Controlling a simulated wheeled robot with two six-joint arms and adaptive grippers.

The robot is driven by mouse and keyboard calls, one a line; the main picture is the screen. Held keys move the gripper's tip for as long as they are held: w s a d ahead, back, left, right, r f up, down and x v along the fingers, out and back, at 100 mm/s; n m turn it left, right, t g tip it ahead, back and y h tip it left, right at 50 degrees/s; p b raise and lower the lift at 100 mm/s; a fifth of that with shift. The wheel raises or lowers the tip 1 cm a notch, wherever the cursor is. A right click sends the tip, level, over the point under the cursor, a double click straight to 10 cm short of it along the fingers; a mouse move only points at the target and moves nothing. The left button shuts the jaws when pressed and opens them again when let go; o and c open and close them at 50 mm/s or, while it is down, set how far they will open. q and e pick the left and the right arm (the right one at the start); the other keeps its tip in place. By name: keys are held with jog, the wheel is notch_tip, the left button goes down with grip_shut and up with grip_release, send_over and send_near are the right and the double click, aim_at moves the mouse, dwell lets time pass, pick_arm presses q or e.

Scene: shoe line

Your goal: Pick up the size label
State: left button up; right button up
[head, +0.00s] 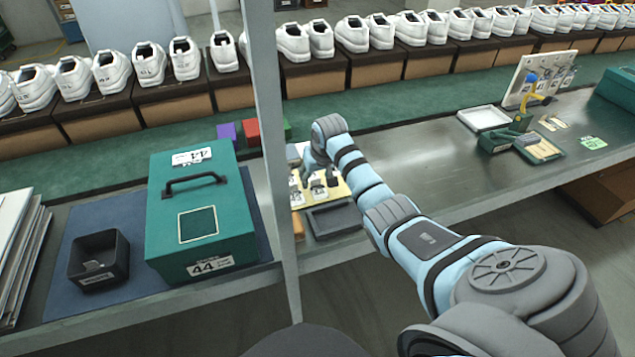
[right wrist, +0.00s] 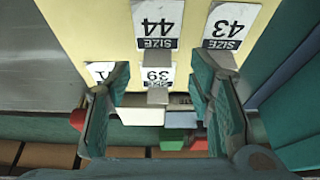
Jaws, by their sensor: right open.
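Several white size labels stand on a yellow board (head: 342,190), partly hidden by my right gripper (head: 313,178) in the head view. In the right wrist view, label 44 (right wrist: 157,20) is at the top middle, label 43 (right wrist: 229,24) at the top right, and label 39 (right wrist: 158,76) below 44. Another label (right wrist: 101,71) is mostly hidden behind the left finger. My right gripper (right wrist: 160,78) is open, its teal fingers on either side of label 39 and a grey tab (right wrist: 157,96). Contact cannot be told. My left gripper is not in view.
A teal box (head: 200,235) marked 44 and a black bin (head: 98,262) stand left of a grey post (head: 268,120). A dark tray (head: 335,220) lies in front of the board. Purple, red and green blocks (head: 251,132) sit behind.

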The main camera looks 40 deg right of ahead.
jog(key=shift+x, duration=1)
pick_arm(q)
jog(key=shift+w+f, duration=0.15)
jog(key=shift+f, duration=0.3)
pick_arm(e)
jog(key=shift+s+d+r, duration=0.1)
jog(key=shift+s+d, duration=0.05)
jog(key=shift+c, duration=0.4)
jog(key=c, duration=0.7)
jog(key=shift+r, duration=0.1)
